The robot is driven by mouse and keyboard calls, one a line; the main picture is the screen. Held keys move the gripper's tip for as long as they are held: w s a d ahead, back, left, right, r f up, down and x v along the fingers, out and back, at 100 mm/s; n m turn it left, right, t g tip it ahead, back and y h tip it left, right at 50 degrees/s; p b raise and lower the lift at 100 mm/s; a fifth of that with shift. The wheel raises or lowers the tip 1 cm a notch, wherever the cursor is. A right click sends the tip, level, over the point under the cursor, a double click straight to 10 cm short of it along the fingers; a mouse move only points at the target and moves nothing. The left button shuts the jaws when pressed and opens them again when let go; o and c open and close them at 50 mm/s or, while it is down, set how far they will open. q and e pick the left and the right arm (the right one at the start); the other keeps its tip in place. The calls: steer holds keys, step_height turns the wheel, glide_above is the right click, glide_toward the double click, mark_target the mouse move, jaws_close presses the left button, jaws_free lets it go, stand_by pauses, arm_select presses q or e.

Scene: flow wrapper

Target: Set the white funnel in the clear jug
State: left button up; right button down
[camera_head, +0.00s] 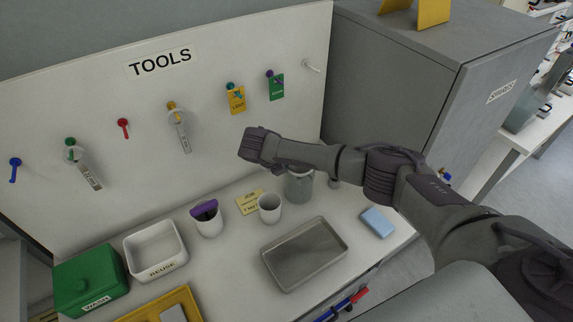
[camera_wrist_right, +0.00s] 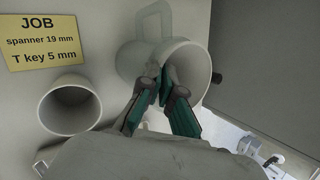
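The clear jug (camera_head: 300,188) stands on the bench under my right forearm, its top partly hidden by the arm. In the right wrist view the jug's handle (camera_wrist_right: 150,22) shows at the top. A pale round rim, which I take for the white funnel (camera_wrist_right: 198,72), lies over the jug in that view. I cannot tell how deep it sits. My right gripper (camera_wrist_right: 163,82) has its teal fingertips close together at the near edge of the rim, seemingly pinching it. In the head view this gripper is mostly hidden by the arm. My left gripper is not in view.
A white cup (camera_head: 270,212) and a job card (camera_head: 249,202) are left of the jug. A metal tray (camera_head: 304,255) lies in front, with a blue block (camera_head: 377,222) to its right. The tool board (camera_head: 215,85) stands behind, and a grey cabinet (camera_head: 390,90) rises close by on the right.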

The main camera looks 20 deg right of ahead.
steer(key=c, duration=1.2)
jaws_free()
steer(key=shift+c, duration=0.2)
steer(key=o, duration=0.5)
step_height(320, 180, up, 8)
steer(key=p, duration=0.6)
